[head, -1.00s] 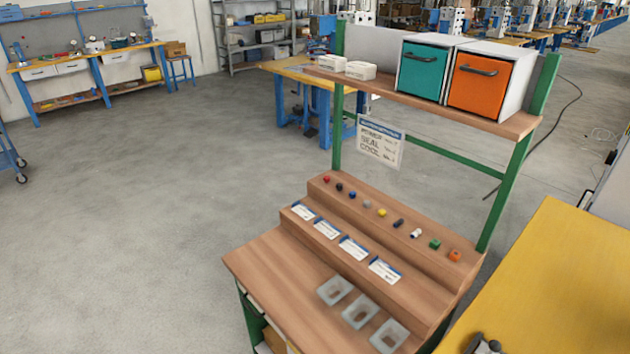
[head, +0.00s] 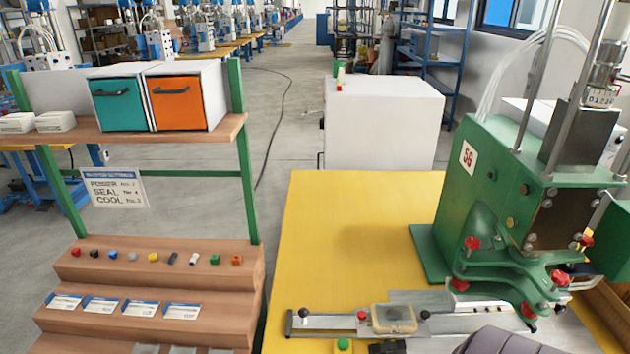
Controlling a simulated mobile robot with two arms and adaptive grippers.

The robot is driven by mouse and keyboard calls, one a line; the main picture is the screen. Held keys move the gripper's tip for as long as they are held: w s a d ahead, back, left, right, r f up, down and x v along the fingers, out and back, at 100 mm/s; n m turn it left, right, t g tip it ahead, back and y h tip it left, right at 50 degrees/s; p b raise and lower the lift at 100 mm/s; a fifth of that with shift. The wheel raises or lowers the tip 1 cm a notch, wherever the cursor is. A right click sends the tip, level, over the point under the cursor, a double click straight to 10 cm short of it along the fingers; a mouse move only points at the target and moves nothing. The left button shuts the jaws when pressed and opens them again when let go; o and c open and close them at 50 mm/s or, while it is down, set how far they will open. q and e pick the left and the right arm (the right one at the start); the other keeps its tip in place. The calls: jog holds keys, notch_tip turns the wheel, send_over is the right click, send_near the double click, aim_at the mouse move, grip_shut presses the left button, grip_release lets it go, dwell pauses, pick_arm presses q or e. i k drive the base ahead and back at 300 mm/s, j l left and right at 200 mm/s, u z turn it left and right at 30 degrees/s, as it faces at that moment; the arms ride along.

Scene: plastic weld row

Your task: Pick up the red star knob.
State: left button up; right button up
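Several red knobs sit on the green press at the right in the head view. One red knob (head: 472,243) is on the left of its base, and another red knob (head: 460,284) is just below. A third red knob (head: 561,278) is at the front right. A small red piece (head: 76,251) also lies at the left end of the wooden rack's upper step. They are too small to tell which is the red star knob. Nothing is seen holding any knob.
The green press (head: 480,190) stands on a yellow table (head: 340,215). A metal slide (head: 330,322) with a yellowish part runs along its front. The wooden rack (head: 150,275) holds small coloured parts and cards. The table's back left is clear.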

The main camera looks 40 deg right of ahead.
aim_at(76, 253)
jog(key=z, duration=2)
jog(key=u, duration=2)
jog(key=i+j+u, duration=0.1)
jog(key=j, duration=0.2)
jog(key=i+j, duration=0.1)
jog(key=j, duration=0.2)
jog(key=i+j+u, duration=0.4)
jog(key=j, duration=0.25)
jog(key=i+j+u, duration=0.45)
jog(key=i, duration=0.2)
jog(key=i+j+u, duration=0.4)
jog(key=i, duration=0.2)
jog(key=i+z, duration=0.35)
jog(key=i, duration=0.3)
jog(key=i+j+z, duration=0.15)
jog(key=i+z, duration=0.2)
jog(key=i, duration=0.3)
jog(key=i+l+z, duration=0.25)
jog(key=z, duration=0.15)
jog(key=i+l+z, duration=0.1)
jog(key=i+z, duration=0.2)
jog(key=z, duration=0.15)
jog(key=i+z, duration=0.6)
jog(key=z, duration=0.25)
jog(key=i+j+z, duration=0.2)
jog(key=z, duration=0.2)
jog(key=i, duration=0.1)
